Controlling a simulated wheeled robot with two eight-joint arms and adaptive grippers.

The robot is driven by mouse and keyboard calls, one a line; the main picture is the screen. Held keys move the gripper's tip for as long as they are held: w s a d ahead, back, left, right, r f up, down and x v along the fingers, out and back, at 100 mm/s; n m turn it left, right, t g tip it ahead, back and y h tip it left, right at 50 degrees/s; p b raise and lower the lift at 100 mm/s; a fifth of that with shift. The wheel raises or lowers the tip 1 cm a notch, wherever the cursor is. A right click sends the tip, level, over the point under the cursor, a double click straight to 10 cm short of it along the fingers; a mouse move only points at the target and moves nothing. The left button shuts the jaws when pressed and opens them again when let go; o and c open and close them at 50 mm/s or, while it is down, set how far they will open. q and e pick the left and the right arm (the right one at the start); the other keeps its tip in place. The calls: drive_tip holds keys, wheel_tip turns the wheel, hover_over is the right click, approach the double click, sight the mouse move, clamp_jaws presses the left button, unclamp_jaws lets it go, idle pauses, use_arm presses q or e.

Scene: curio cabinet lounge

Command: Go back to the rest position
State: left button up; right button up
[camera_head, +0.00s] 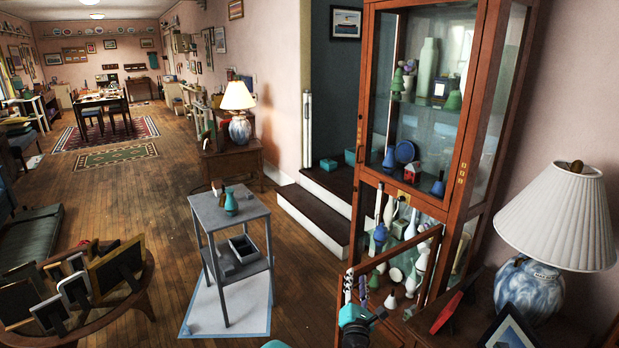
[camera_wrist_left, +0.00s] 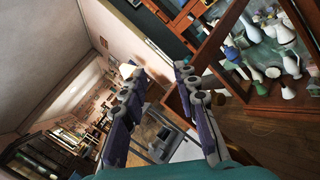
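My left gripper (camera_head: 356,280) is at the lower middle of the head view, in front of the curio cabinet's lower part. In the left wrist view its two fingers (camera_wrist_left: 160,76) are spread apart, with nothing between them. The wooden curio cabinet (camera_head: 478,130) stands on the right. Its lower glazed door (camera_head: 402,248) appears swung outward, close to my left gripper. I cannot tell whether they touch. My right gripper is in neither view.
A white-shaded lamp (camera_head: 562,215) stands at right. Framed pictures (camera_head: 116,268) stand at lower left.

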use_arm(q)
drive_tip(key=s+a+r+m+g+h, duration=0.2)
drive_tip(key=a+r+m+h, duration=0.15)
drive_tip(key=r+m, duration=0.7)
drive_tip(key=s+a+r+m+g, duration=0.3)
drive_tip(key=s+a+m, duration=0.3)
drive_tip(key=s+a, duration=0.1)
drive_tip(key=s+a+f+m+g+y, duration=0.3)
drive_tip(key=s+a+f+m, duration=0.2)
drive_tip(key=s+a, duration=0.5)
drive_tip(key=s+a+f+m+g+y, duration=0.3)
drive_tip(key=s+a+f+m, duration=0.3)
drive_tip(key=s+a, duration=0.5)
drive_tip(key=s+f+g, duration=0.1)
drive_tip(key=s+f, duration=0.1)
drive_tip(key=s, duration=0.4)
drive_tip(key=shift+a, duration=0.3)
